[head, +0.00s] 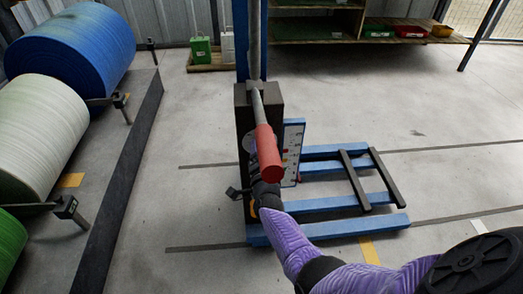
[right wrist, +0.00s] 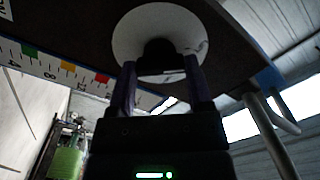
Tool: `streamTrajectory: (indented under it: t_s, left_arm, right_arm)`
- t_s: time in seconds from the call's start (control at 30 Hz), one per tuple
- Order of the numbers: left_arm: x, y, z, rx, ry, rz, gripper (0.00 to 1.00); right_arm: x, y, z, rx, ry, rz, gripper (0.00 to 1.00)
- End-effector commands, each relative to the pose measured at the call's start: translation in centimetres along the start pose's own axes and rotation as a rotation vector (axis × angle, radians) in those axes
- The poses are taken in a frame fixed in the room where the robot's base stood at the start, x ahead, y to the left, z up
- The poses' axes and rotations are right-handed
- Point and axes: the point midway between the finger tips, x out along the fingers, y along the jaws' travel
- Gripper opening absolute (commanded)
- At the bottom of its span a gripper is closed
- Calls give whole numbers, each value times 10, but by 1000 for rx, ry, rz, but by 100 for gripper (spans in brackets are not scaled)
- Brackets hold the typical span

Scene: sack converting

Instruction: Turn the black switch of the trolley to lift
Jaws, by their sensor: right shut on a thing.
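The blue trolley (head: 330,232) stands in the middle of the head view, with a dark upright housing (head: 243,108) and a red-gripped lever (head: 268,153). In the right wrist view the black switch (right wrist: 158,48) sits at the lower middle of a round white dial (right wrist: 160,20) on the dark housing. My right gripper (right wrist: 160,66) has one finger on each side of the switch and is shut on it. In the head view this gripper (head: 261,182) is at the housing, partly behind the lever, and the switch is hidden. My left gripper is out of view.
A white scale plate (head: 292,150) with coloured marks is beside the housing. Large blue (head: 72,42) and white (head: 38,130) rolls lie on a dark-edged rack at the left. A wooden shelf (head: 375,40) stands behind. Floor right of the trolley is clear.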

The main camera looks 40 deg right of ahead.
Motion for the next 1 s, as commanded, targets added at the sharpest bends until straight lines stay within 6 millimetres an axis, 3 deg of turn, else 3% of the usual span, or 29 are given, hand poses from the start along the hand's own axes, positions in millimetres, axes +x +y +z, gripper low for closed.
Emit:
streamTrajectory:
  t_s: [0.77, 0.8, 0.93, 1.0]
  left_arm:
    - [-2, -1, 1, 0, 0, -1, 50]
    - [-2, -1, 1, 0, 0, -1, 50]
    - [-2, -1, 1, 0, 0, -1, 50]
    - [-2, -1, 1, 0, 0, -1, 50]
  right_arm:
    - [0, 1, 1, -90, -2, 2, 6]
    - [0, 1, 1, -90, -2, 2, 71]
    - [0, 1, 0, -89, -1, 1, 99]
    - [0, 0, 0, -89, -1, 1, 100]
